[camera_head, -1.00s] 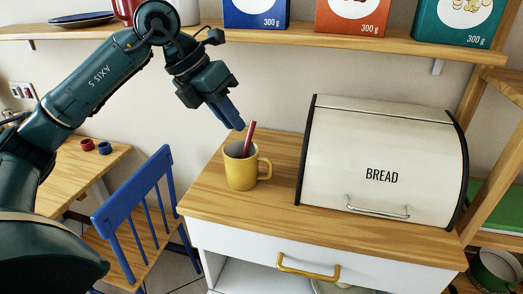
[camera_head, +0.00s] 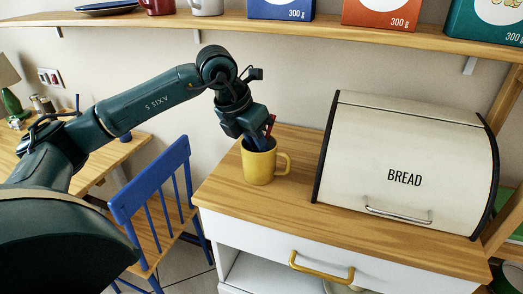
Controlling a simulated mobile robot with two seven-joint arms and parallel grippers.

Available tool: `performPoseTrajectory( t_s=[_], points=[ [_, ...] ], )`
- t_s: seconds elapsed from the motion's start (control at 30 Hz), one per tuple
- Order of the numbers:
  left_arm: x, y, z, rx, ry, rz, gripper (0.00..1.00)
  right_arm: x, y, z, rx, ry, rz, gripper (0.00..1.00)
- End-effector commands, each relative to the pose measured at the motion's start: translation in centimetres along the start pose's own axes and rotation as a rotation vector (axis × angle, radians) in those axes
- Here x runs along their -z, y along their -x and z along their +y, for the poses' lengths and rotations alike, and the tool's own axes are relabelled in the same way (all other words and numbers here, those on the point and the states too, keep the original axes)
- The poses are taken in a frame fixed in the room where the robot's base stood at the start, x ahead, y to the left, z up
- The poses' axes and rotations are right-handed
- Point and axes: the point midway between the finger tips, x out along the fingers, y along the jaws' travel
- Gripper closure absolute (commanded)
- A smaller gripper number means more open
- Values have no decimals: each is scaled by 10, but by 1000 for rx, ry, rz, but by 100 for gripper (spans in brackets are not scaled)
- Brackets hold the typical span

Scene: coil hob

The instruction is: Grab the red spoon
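The red spoon (camera_head: 271,122) stands in the yellow mug (camera_head: 259,166) on the wooden counter. Only the upper end of its handle shows, at the right side of my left gripper. My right gripper is out of view.
A white bread box (camera_head: 400,170) stands right of the mug with a clear gap of counter between. A wooden shelf (camera_head: 330,32) with boxes and mugs runs above. A blue chair (camera_head: 160,205) stands left of the counter.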

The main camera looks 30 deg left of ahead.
Motion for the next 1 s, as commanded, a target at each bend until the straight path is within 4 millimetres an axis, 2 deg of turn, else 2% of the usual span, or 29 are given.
performPoseTrajectory(
  t_s=[0.03,0.17,1.0],
  points=[
    [1,-7,0,2,0,3,85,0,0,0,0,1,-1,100],
    [0,-15,0,1,-1,0,85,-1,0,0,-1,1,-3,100],
    [3,-20,0,1,-1,1,85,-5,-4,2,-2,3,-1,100]
  ],
)
